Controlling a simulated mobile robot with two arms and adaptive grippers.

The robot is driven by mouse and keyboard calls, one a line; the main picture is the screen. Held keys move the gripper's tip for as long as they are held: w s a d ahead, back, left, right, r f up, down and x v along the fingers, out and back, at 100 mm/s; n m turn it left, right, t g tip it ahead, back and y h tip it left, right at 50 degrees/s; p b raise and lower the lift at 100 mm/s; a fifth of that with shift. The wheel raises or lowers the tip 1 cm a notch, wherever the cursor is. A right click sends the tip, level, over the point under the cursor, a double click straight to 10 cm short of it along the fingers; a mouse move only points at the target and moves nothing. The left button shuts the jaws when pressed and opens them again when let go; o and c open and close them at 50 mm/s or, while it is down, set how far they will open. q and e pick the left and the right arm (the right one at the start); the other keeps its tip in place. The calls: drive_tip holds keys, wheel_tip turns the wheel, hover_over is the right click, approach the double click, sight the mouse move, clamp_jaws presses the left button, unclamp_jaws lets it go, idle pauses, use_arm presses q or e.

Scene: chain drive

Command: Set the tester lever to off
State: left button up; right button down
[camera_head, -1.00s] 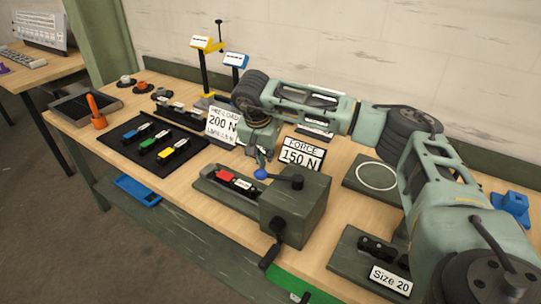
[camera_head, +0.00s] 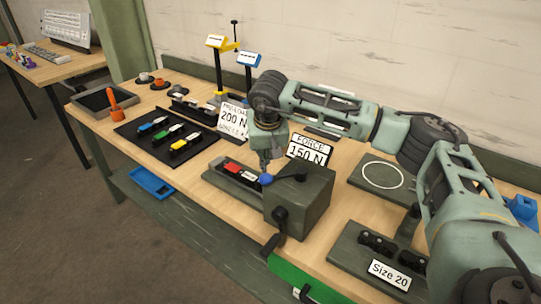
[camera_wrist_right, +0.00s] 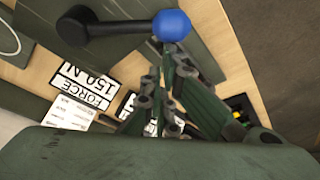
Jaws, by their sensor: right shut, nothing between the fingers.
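The tester (camera_head: 312,205) is a dark green-grey block on the bench, with a rail to its left holding a red-and-white piece (camera_head: 238,172). Its lever has a black arm (camera_wrist_right: 115,27) and a blue ball knob (camera_head: 266,179). The lever points left in the head view. The knob also shows at the top of the right wrist view (camera_wrist_right: 172,25). My right gripper (camera_head: 265,168) points down just behind the knob, its fingers shut and empty. In the wrist view the fingertips (camera_wrist_right: 168,60) lie right at the knob; I cannot tell if they touch. My left gripper is out of view.
A "FORCE 150 N" sign (camera_head: 308,150) and a "200 N" sign (camera_head: 233,119) stand behind. A black tray (camera_head: 165,140) with coloured pieces lies left. A crank handle (camera_head: 272,245) hangs at the tester's front. A "Size 20" fixture (camera_head: 365,262) stands right.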

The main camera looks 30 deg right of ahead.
sight(267, 178)
drive_tip(key=s+n, duration=0.1)
drive_tip(key=s+a+n+b, duration=0.1)
drive_tip(key=n+y, duration=0.1)
drive_tip(key=shift+s+a+f+n+b, duration=0.15)
drive_tip(key=shift+s+a+n+b, duration=0.15)
drive_tip(key=shift+s, duration=0.1)
drive_tip(key=shift+s+a+n, duration=0.1)
drive_tip(key=shift+s+n, duration=0.2)
drive_tip(key=shift+n, duration=0.1)
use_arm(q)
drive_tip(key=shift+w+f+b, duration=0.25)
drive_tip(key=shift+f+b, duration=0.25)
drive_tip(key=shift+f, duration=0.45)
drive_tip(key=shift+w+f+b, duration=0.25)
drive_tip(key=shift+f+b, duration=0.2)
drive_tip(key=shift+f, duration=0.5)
use_arm(e)
drive_tip(key=shift+s+a, duration=0.15)
drive_tip(key=shift+s, duration=0.45)
drive_tip(key=shift+s+a, duration=0.15)
drive_tip(key=shift+s, duration=0.45)
drive_tip(key=shift+r, duration=0.2)
